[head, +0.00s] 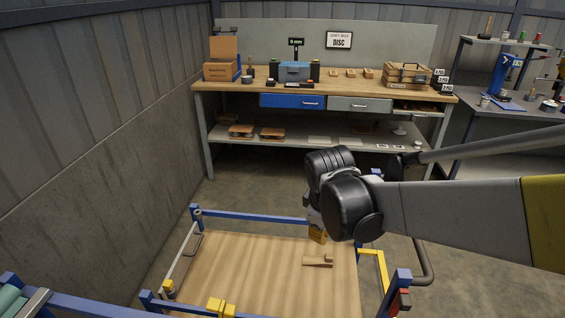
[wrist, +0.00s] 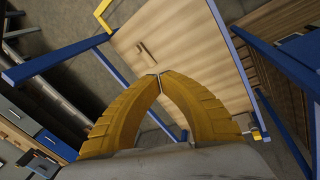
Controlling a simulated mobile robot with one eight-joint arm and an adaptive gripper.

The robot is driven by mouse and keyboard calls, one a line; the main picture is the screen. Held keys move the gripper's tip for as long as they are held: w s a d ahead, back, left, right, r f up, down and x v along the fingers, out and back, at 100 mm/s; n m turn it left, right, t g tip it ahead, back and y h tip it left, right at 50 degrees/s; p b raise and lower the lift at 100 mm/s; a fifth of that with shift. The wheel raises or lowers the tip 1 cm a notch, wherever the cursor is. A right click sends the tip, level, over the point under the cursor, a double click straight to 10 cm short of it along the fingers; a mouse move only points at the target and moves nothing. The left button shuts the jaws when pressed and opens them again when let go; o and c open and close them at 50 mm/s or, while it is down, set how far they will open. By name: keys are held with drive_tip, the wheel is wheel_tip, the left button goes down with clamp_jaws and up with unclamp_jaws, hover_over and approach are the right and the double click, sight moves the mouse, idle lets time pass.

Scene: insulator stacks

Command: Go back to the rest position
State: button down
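My gripper (wrist: 158,76) shows in the wrist view with its two yellow ribbed fingers meeting at the tips and nothing between them. In the head view my gripper (head: 317,234) is mostly hidden behind my black wrist joint; only a bit of yellow finger shows above the far right part of the wooden board. The wooden board (head: 230,270) lies inside a blue frame. A small wooden piece (head: 318,261) lies on it near the right edge, apart from the fingers. The same piece shows in the wrist view (wrist: 146,50).
Blue rails (head: 255,216) and posts edge the board, with a yellow bracket (head: 378,267) at right. A workbench (head: 330,89) with boxes, a blue case (head: 294,72) and drawers stands at the back. A grey side bench (head: 510,105) is at right. Floor is clear before the workbench.

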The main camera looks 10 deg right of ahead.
drive_tip(key=s+d+r+m+t, duration=0.1)
drive_tip(key=s+r+m+t, duration=0.1)
drive_tip(key=s+m, duration=0.3)
drive_tip(key=s+d+r+m+t+y, duration=0.1)
drive_tip(key=s+r+m, duration=0.3)
drive_tip(key=s, duration=0.5)
drive_tip(key=shift+d+r+m+t, duration=0.15)
drive_tip(key=shift+d+m+t, duration=0.3)
drive_tip(key=shift+m+t, duration=0.15)
